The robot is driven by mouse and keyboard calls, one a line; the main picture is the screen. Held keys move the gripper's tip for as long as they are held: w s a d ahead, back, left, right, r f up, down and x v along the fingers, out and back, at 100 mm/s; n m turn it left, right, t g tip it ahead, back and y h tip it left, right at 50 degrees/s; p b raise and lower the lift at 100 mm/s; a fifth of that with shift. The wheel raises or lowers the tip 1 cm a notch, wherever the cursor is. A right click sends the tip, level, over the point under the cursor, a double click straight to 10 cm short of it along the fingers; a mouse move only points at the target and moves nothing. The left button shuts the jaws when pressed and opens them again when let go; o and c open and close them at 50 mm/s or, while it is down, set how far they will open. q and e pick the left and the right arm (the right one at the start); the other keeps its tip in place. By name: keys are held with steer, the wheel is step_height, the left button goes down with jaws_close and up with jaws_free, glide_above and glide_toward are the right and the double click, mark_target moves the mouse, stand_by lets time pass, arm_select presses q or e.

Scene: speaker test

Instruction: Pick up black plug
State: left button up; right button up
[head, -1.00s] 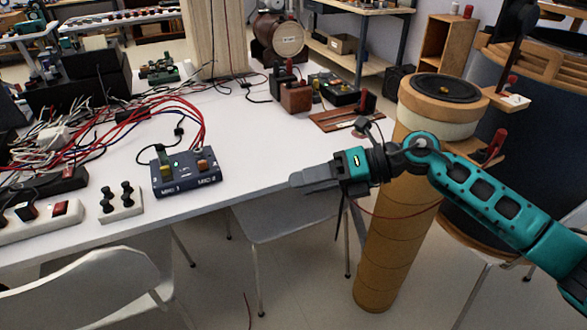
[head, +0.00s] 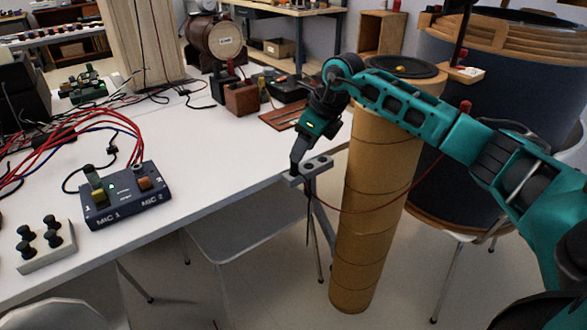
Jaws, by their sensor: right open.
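A small black plug (head: 112,149) on a thin black cable lies on the white table, just behind the blue mic box (head: 127,195). Another small dark plug-like piece (head: 183,92) lies farther back on the table; I cannot tell exactly what it is. My right gripper (head: 311,170) is at the table's front right edge, well to the right of the mic box. It points downward, is open, and holds nothing that I can see. My left gripper is not in view.
A white block with several black knobs (head: 45,246) is at the front left. Red and blue cables (head: 110,117) tangle behind the mic box. A tan column (head: 375,200) stands right of the gripper. The table's middle (head: 225,140) is clear.

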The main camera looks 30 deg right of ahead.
mark_target(294, 168)
steer(key=x, duration=0.2)
steer(key=b+x, duration=0.1)
steer(key=x, duration=0.2)
steer(key=shift+w+a+f, duration=0.1)
steer(key=shift+w+f, duration=0.1)
steer(key=shift+w, duration=0.25)
steer(key=shift+c, duration=0.2)
jaws_close()
